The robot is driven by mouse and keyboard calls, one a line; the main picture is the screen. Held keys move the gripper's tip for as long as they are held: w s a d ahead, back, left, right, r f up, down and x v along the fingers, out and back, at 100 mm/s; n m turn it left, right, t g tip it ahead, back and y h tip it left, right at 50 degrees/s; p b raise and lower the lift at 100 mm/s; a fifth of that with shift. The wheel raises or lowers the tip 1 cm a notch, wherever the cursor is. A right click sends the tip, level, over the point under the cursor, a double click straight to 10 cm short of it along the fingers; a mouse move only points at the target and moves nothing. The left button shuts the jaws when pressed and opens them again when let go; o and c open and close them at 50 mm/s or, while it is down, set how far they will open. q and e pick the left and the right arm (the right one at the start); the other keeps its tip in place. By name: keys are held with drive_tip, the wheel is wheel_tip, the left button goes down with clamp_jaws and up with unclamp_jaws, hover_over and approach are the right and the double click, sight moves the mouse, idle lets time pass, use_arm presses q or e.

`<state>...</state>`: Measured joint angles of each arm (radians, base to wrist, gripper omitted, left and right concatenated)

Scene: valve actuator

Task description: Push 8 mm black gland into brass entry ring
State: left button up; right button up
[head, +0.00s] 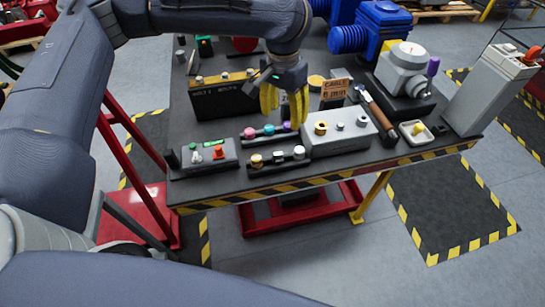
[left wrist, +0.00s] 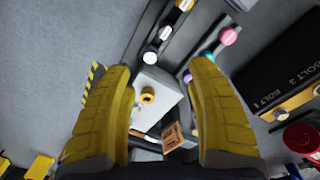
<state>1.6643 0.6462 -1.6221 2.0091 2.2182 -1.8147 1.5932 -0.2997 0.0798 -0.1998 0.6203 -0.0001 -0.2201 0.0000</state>
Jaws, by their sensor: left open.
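The brass entry ring (head: 320,127) sits on the top left of a grey box (head: 340,139). It also shows in the left wrist view (left wrist: 148,96), between my fingers but farther off. My left gripper (head: 284,108) is open with yellow fingers, above the table behind the racks. Nothing shows between its fingers (left wrist: 165,125). My right gripper is not in view.
A back rack holds pink (head: 249,132), teal (head: 269,130) and purple (head: 287,127) pieces. A cable sign (head: 335,90) stands behind the grey box. A bolt block (head: 223,92), a switch box (head: 209,154) and a small tray (head: 416,133) stand nearby. The table has a striped front edge (head: 330,179).

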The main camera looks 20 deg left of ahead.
sight(279, 153)
use_arm(q)
drive_tip(key=shift+s+a+f, duration=0.1)
drive_tip(key=shift+a+f, duration=0.05)
drive_tip(key=shift+f, duration=2.8)
drive_tip(key=shift+s+a+f, duration=0.1)
drive_tip(key=shift+f, duration=2.8)
drive_tip(key=shift+a+f, duration=0.15)
drive_tip(key=shift+f, duration=2.8)
clamp_jaws()
